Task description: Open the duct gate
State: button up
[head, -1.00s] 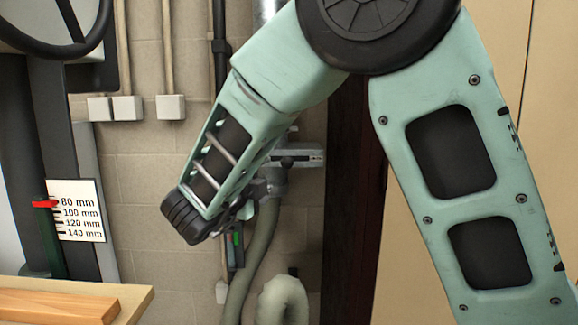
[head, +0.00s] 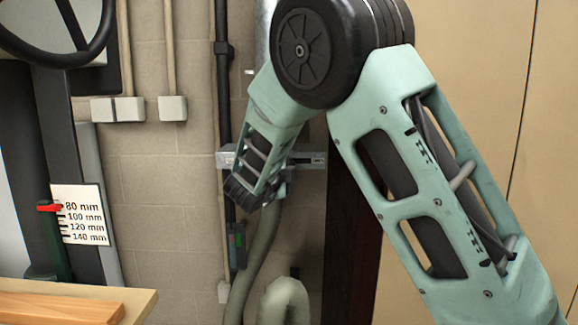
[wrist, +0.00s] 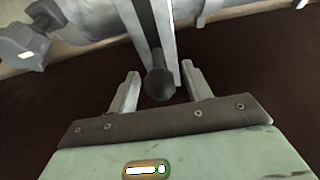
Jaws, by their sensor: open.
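The duct gate (head: 308,160) is a flat grey metal slide housing across the duct in the head view, partly hidden behind my wrist. In the wrist view a dark round knob (wrist: 160,84) sits at the near end of a dark bar, between two pale metal rails (wrist: 174,45). My gripper (wrist: 161,70) is open, with one finger on each side of the knob. A gap shows between each finger and the knob, and I cannot see firm contact. In the head view my fingers are hidden by my own wrist.
A grey flexible hose (head: 262,255) hangs below the gate. A dark vertical pipe (head: 222,90) and a small box with a green mark (head: 237,245) are on its left. A wooden board (head: 60,308) lies on a bench at lower left. A grey clamp-like part (wrist: 25,42) shows in the wrist view.

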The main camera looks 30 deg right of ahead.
grip_shut()
jog(key=s+d+b, duration=0.2)
jog(key=shift+d+f, duration=0.15)
jog(key=shift+d, duration=0.25)
jog(key=shift+s+d, duration=0.2)
jog(key=shift+d, duration=0.1)
grip_release()
